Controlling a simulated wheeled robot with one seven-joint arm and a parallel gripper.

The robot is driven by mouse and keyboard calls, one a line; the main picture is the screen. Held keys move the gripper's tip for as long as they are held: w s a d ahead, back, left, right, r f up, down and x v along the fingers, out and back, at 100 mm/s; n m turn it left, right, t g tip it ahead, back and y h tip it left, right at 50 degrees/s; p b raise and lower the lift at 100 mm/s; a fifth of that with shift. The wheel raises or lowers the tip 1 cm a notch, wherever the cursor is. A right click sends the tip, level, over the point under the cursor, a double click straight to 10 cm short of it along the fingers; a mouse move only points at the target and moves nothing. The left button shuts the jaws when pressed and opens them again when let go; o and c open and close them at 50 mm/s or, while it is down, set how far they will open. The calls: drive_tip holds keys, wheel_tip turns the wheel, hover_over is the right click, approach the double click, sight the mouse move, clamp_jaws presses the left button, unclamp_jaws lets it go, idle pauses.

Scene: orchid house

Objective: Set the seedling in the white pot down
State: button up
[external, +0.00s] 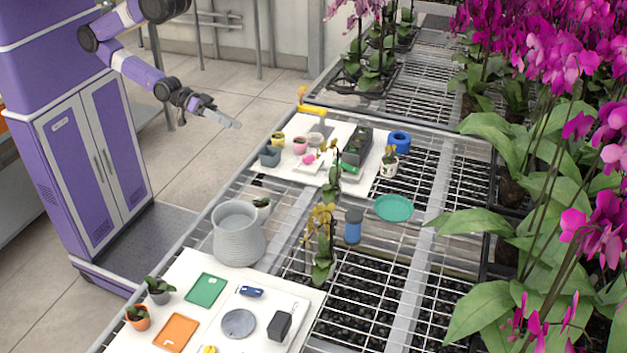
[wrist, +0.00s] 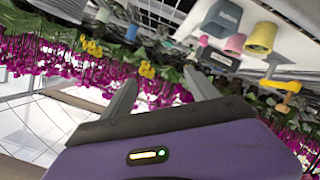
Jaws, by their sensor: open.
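A small white pot with a green seedling (external: 262,205) stands upright on the mesh bench, just behind the large grey ribbed pot (external: 238,236), which partly hides it. A second white pot with a yellowish plant (external: 389,166) stands at the right edge of the far white board. My gripper (external: 232,123) is held in the air beyond the bench's left edge, apart from both pots. In the wrist view my gripper (wrist: 160,92) has its two fingers spread with nothing between them.
The far white board (external: 285,180) carries several small pots, a black tray and a yellow-handled tool. The near board (external: 185,272) holds green and orange mats, a grey disc and small pots. A teal saucer (external: 394,207) and blue jar (external: 353,228) stand right of the middle.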

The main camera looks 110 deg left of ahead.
drive_tip(key=r+m, duration=0.1)
drive_tip(key=m, duration=0.1)
drive_tip(key=s+r+m, duration=0.1)
drive_tip(key=m, duration=0.1)
drive_tip(key=s+r+m, duration=0.1)
drive_tip(key=m, duration=0.1)
drive_tip(key=shift+a+r+m+y, duration=0.3)
drive_tip(key=shift+a+y, duration=0.05)
drive_tip(key=shift+y, duration=0.05)
